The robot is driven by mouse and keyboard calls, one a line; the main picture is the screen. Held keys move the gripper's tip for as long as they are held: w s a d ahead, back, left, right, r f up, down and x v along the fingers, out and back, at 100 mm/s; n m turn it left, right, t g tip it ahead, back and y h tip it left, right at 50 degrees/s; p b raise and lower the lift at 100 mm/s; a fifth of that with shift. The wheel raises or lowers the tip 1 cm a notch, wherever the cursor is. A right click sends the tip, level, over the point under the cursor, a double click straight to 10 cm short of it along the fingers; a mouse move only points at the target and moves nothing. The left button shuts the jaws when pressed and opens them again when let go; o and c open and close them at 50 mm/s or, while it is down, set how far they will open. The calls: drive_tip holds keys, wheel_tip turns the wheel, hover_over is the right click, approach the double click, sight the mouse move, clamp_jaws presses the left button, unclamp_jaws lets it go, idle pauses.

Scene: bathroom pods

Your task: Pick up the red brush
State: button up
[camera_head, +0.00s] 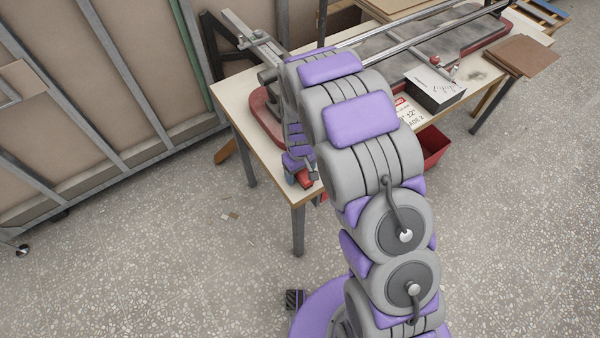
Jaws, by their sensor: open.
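My gripper (302,176) points down at the near left corner of the workbench (234,101). It is open. A small red piece (305,179) shows between its fingertips, close to the bench edge. It may be the red brush, but most of it is hidden by my gripper, and I cannot tell whether the fingers touch it. My grey and purple arm crosses the middle of the view and covers part of the bench.
A long metal machine on a red base (264,119) lies along the bench. A white box (436,92) and a sign (407,113) sit near its front edge. A red bin (435,149) is below. Framed panels (95,95) line the left. The near floor is mostly clear.

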drive_tip(key=shift+c, duration=0.3)
drive_tip(key=c, duration=1)
drive_tip(key=shift+r, duration=0.1)
drive_tip(key=shift+r, duration=0.4)
wheel_tip(320, 180, up, 3)
drive_tip(key=shift+p, duration=0.75)
drive_tip(key=s+d, duration=0.1)
drive_tip(key=s, duration=0.4)
drive_tip(key=s+d+p, duration=0.1)
drive_tip(key=s, duration=0.4)
drive_tip(key=s+d+r+p, duration=0.1)
drive_tip(key=s+d, duration=0.1)
drive_tip(key=s, duration=0.3)
drive_tip(key=shift+s+d, duration=0.1)
drive_tip(key=shift+s, duration=0.15)
